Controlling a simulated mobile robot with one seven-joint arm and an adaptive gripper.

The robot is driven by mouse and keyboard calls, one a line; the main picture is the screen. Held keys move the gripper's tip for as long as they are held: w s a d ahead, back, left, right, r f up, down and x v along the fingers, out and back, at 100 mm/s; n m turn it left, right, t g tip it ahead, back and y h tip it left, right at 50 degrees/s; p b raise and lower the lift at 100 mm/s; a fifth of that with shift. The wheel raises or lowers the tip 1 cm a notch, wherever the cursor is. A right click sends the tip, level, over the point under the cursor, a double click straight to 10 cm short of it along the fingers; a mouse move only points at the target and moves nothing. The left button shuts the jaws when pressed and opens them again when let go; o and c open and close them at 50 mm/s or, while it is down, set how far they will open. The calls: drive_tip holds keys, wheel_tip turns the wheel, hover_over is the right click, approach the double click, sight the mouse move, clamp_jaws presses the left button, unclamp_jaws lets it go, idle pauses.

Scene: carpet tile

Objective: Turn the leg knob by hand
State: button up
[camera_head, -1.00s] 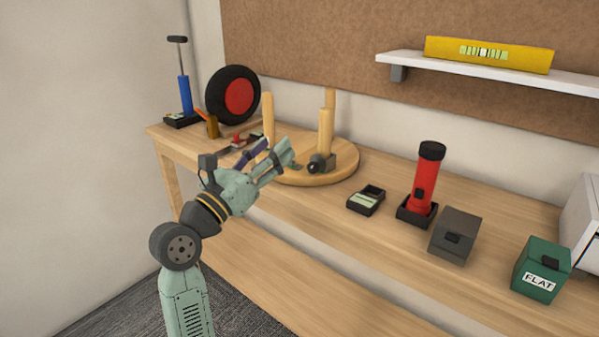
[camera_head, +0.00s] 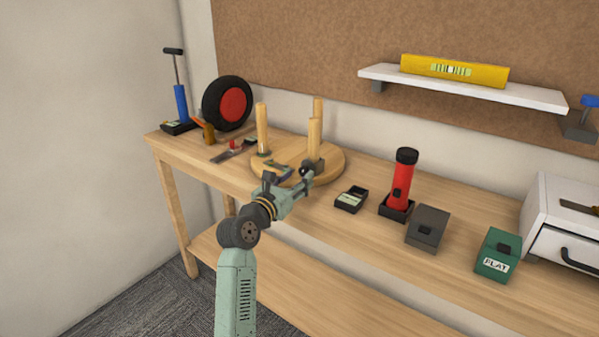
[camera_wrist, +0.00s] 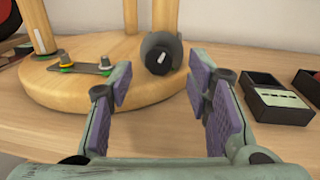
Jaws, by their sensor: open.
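A round wooden disc (camera_head: 338,166) lies on the bench with upright wooden legs, one of them a leg (camera_head: 314,138) at its right side. A dark knob (camera_head: 305,171) sits at the foot of that leg. In the wrist view the black knob (camera_wrist: 159,60) faces me, with a white mark on its front. My gripper (camera_head: 308,178) is at the disc's front right edge, close to the knob. In the wrist view my gripper (camera_wrist: 158,88) is open and empty, its purple pads apart, with the knob ahead between and beyond them. No contact with the knob shows.
A small metal plate with bolts (camera_wrist: 82,68) lies on the disc, left of the knob. A black tray (camera_head: 351,199) stands right of the disc, then a red flashlight (camera_head: 403,180), a grey box (camera_head: 428,229) and a green box (camera_head: 497,254). A wheel (camera_head: 228,103) stands at the back left.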

sight(305, 170)
drive_tip(key=shift+x, duration=1.05)
drive_tip(key=shift+c, duration=0.5)
clamp_jaws()
drive_tip(key=shift+r+p, duration=0.2)
drive_tip(key=shift+p, duration=0.55)
drive_tip(key=n+p, duration=0.1)
drive_tip(key=p, duration=0.1)
drive_tip(key=shift+r+n+p, duration=0.2)
drive_tip(key=shift+n+p, duration=0.1)
drive_tip(key=shift+p, duration=0.1)
drive_tip(key=shift+f+n+p, duration=0.15)
drive_tip(key=shift+n+p, duration=0.35)
drive_tip(key=shift+p, duration=0.3)
drive_tip(key=shift+f, duration=0.15)
